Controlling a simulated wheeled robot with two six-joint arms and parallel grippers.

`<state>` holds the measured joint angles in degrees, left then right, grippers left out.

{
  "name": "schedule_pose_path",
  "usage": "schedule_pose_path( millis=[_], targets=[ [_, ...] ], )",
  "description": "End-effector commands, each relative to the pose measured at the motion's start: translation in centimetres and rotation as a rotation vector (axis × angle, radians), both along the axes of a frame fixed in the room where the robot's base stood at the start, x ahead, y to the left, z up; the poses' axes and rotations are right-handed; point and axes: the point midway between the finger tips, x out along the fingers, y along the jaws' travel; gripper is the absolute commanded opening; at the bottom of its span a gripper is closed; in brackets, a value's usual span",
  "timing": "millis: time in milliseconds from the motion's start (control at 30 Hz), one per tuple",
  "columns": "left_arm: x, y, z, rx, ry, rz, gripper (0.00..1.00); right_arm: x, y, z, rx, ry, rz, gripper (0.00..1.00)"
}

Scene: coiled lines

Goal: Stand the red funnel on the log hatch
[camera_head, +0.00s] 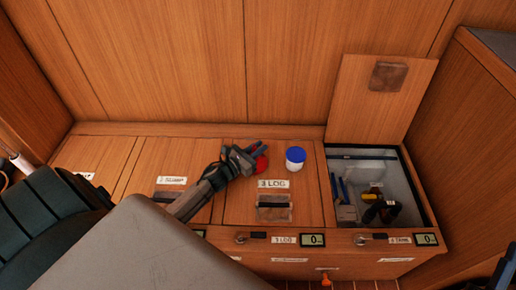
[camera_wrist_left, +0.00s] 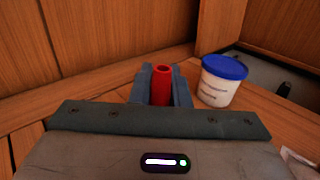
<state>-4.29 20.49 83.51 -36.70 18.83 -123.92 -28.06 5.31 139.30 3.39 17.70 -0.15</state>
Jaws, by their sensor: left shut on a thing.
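My left gripper (camera_head: 256,156) reaches in from the left over the rear of the log hatch (camera_head: 241,206), whose label reads "3 LOG". It is shut on the red funnel (camera_head: 262,163). In the left wrist view the funnel (camera_wrist_left: 162,86) shows as an upright red tube between the two fingers (camera_wrist_left: 161,85); its lower part is hidden by the gripper. In the head view only a small red part shows beside the fingertips. I cannot tell whether the funnel touches the hatch. My right gripper is not in view.
A white tub with a blue lid (camera_head: 295,161) stands on the hatch, right of the funnel; the wrist view shows this tub (camera_wrist_left: 222,82) close by. An open compartment (camera_head: 421,200) on the right holds tools, its lid (camera_head: 380,98) raised. A black handle (camera_head: 274,205) lies on the hatch front.

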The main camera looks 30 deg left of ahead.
Motion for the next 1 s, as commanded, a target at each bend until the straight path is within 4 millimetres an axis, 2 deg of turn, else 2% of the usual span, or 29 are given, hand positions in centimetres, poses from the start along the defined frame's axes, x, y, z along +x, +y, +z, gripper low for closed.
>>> schedule_pose_path(
  millis=[300,333,433,800,967,1000],
  targets=[
    [0.0,0.0,-0.2,0.0,0.0,0.0,0.0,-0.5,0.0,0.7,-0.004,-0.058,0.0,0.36],
    [0.0,0.0,-0.2,0.0,0.0,0.0,0.19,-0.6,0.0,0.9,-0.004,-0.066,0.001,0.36],
    [0.0,0.0,-0.2,0.0,0.0,0.0,0.37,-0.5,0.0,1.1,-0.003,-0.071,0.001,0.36],
    [0.0,0.0,0.0,0.0,0.0,0.0,0.37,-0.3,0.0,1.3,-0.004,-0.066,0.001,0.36],
    [0.0,0.0,0.3,0.0,0.0,0.0,0.37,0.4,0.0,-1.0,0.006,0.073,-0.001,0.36],
    [-0.9,0.2,-0.1,0.004,0.002,-0.001,0.37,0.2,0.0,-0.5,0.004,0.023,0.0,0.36]
  ],
)
